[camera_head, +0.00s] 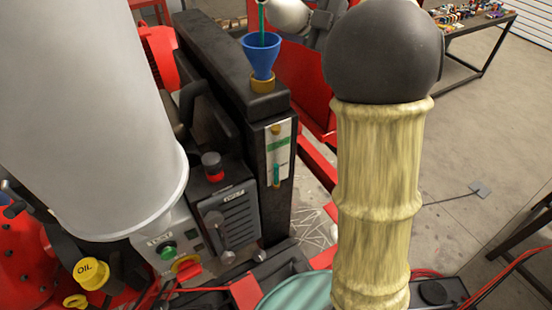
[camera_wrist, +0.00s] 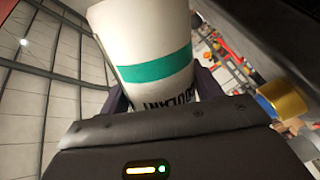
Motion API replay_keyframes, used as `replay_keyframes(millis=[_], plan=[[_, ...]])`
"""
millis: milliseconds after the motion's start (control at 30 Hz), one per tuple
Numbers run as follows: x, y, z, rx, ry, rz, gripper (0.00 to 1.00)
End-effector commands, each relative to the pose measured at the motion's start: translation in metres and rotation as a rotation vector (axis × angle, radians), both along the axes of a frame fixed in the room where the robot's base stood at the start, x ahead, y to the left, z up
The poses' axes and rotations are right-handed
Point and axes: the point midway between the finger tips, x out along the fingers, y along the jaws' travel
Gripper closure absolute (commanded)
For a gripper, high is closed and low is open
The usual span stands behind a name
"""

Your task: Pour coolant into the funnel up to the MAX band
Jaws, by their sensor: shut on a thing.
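The white coolant container (camera_wrist: 150,40) with a green band and dark lettering fills the top middle of the wrist view. My gripper (camera_wrist: 162,95) is shut on it, with a dark finger on each side. In the head view the container (camera_head: 287,14) is tilted at the top edge, partly cut off. A green stream (camera_head: 262,22) falls from above into the blue funnel (camera_head: 261,58), which sits upright in a brass neck on the black tank (camera_head: 225,65). On the sight gauge (camera_head: 279,152), teal liquid stands in the lower part, below a green band.
A control box (camera_head: 228,215) with a red knob is left of the gauge. A yellow OIL cap (camera_head: 90,273) is at lower left. Red frame parts lie behind the tank. A table (camera_head: 475,20) with small items stands at back right. The floor at right is mostly clear.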

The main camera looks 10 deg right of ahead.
Motion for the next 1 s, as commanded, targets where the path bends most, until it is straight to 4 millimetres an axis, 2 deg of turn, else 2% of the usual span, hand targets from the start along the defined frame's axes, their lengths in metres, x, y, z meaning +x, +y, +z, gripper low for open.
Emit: replay_keyframes(millis=[1000], plan=[[0.0015,-0.0016,0.0046,-0.027,-0.038,0.001,0.65]])
